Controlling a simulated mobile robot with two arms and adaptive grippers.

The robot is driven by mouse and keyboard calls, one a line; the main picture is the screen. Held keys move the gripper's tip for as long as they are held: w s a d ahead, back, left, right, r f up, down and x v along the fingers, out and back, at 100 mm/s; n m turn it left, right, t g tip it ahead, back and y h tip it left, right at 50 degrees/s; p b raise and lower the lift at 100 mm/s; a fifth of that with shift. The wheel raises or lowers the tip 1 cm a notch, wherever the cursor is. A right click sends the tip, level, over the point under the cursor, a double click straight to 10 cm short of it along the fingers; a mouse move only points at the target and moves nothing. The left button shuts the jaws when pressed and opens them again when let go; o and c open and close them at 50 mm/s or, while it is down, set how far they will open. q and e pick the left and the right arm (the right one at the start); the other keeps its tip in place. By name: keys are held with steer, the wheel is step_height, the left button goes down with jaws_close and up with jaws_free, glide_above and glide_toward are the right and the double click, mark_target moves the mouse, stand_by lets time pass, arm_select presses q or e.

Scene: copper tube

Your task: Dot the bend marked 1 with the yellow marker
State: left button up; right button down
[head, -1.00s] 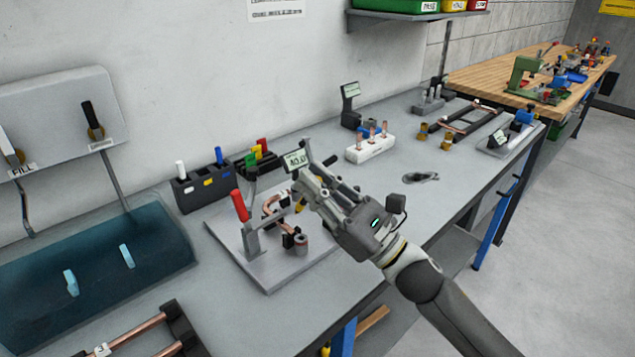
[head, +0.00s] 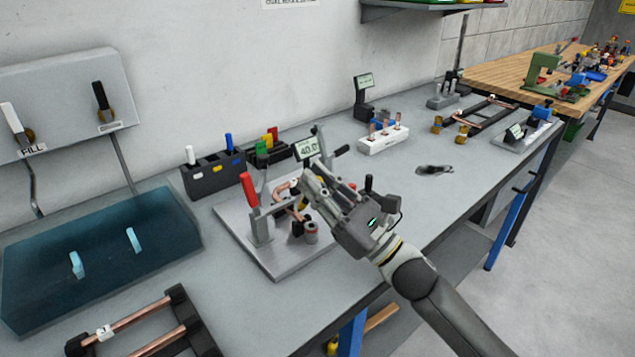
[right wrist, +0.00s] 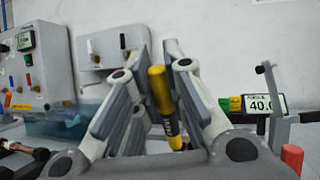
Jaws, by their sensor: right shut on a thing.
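My right gripper (head: 308,182) hangs over the bending plate (head: 282,262) on the bench. It is shut on the yellow marker (right wrist: 162,98), which stands nearly upright between the fingers in the right wrist view. In the head view the marker is mostly hidden by the gripper. A bent copper tube (head: 283,188) is on the plate, just left of the gripper fingers and partly hidden by them. I cannot make out the mark 1 on it, nor whether the marker tip touches it. My left gripper is not in view.
A red-handled clamp (head: 249,190) stands on the plate, and a display (head: 307,149) reading about 40.0 is behind. A marker holder (head: 212,175) is at the back. A blue bath (head: 100,255) lies left, a tube rack (head: 185,310) in front.

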steer(key=shift+w+f+b, duration=0.1)
steer(key=shift+f+b, duration=0.25)
steer(key=shift+b, duration=0.15)
stand_by(0.9)
steer(key=shift+r, duration=0.1)
steer(key=shift+s+d+r+p, duration=0.15)
steer(key=shift+s+r+p, duration=0.1)
steer(key=shift+r+p, duration=0.3)
steer(key=shift+s+d+r+p, duration=0.1)
steer(key=shift+s+r+p, duration=0.15)
steer(key=shift+r+p, duration=0.3)
steer(key=r, duration=0.1)
steer(key=s+d+r+p, duration=0.1)
steer(key=r, duration=0.1)
steer(key=shift+s, duration=0.15)
steer(key=shift+f, duration=0.1)
